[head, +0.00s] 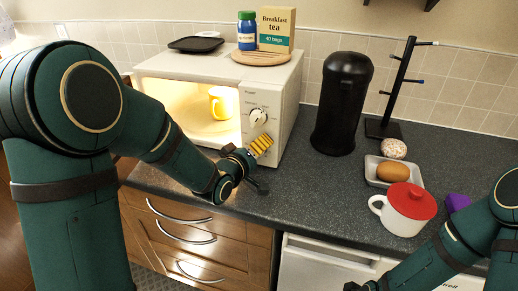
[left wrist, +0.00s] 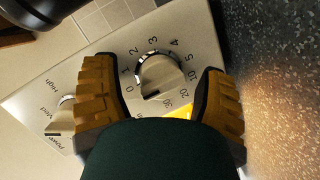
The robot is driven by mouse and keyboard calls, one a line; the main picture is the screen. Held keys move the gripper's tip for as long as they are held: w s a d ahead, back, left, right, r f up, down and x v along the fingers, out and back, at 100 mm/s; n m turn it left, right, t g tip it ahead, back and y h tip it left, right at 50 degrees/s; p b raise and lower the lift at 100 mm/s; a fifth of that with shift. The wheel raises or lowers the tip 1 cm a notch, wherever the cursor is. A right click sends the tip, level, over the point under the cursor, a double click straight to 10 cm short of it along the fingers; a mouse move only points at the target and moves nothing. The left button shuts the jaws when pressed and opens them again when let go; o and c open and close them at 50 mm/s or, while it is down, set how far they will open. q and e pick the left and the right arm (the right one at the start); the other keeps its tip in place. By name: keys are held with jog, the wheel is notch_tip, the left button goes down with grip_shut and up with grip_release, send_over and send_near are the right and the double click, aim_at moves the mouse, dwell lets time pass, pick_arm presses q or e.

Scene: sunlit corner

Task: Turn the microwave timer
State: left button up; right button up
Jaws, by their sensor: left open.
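The white microwave (head: 286,92) stands on the counter at the back left, its lit inside showing a yellow mug (head: 222,103). Its front panel carries the power knob (head: 258,116), with the timer dial below it, hidden by my gripper in the head view. In the left wrist view the timer dial (left wrist: 160,72) is a silver knob ringed by numbers. My left gripper (head: 263,144) is at the panel. Its yellow fingers (left wrist: 160,98) are open, one on each side of the dial, with gaps to it.
A blue jar (head: 247,31), a tea box (head: 275,30) on a wooden board and a dark tray (head: 196,44) sit on the microwave. A black canister (head: 341,103) stands to its right. A red-lidded white mug (head: 406,209) and an egg dish (head: 372,172) are farther right.

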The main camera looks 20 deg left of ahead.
pick_arm(q)
jog(key=shift+c, duration=0.2)
jog(key=c, duration=1.2)
jog(key=shift+o, duration=0.2)
jog(key=shift+m, duration=0.3)
jog(key=m+y, duration=0.1)
jog(key=m, duration=0.1)
jog(key=shift+m, duration=0.3)
jog(key=shift+d+r+m+y, duration=0.1)
jog(key=shift+m+y, duration=0.6)
jog(key=shift+m, duration=0.3)
jog(key=m+y+p, duration=0.1)
jog(key=m, duration=0.1)
jog(key=shift+m, duration=0.4)
jog(key=shift+m+y+p, duration=0.5)
jog(key=shift+m+y, duration=0.3)
jog(key=shift+m, duration=0.4)
